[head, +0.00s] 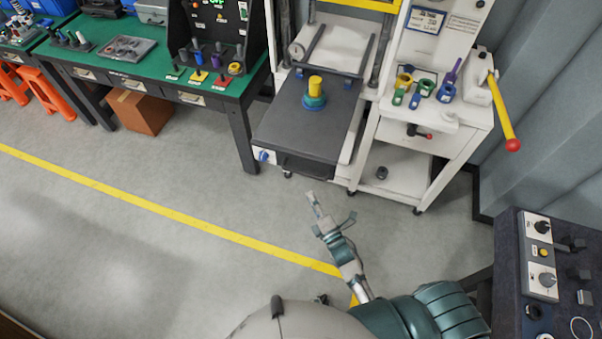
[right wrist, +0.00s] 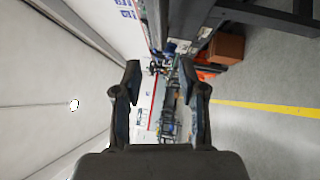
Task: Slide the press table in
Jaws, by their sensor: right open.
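The press table (head: 290,128) is a dark grey plate pulled out at the front of the white press (head: 405,165). A blue and yellow part (head: 314,92) stands upright on it. A dark handle shows along its front edge. My right gripper (head: 311,196) is in front of the table, below its front edge in the picture, and apart from it. In the right wrist view the fingers (right wrist: 158,85) are spread with nothing between them. My left gripper is not in view.
A green workbench (head: 150,65) with tools stands at the left, a cardboard box (head: 140,110) under it. A lever with a red knob (head: 512,145) sticks out at the press's right. A control panel (head: 540,265) stands at the lower right. The floor in front is clear.

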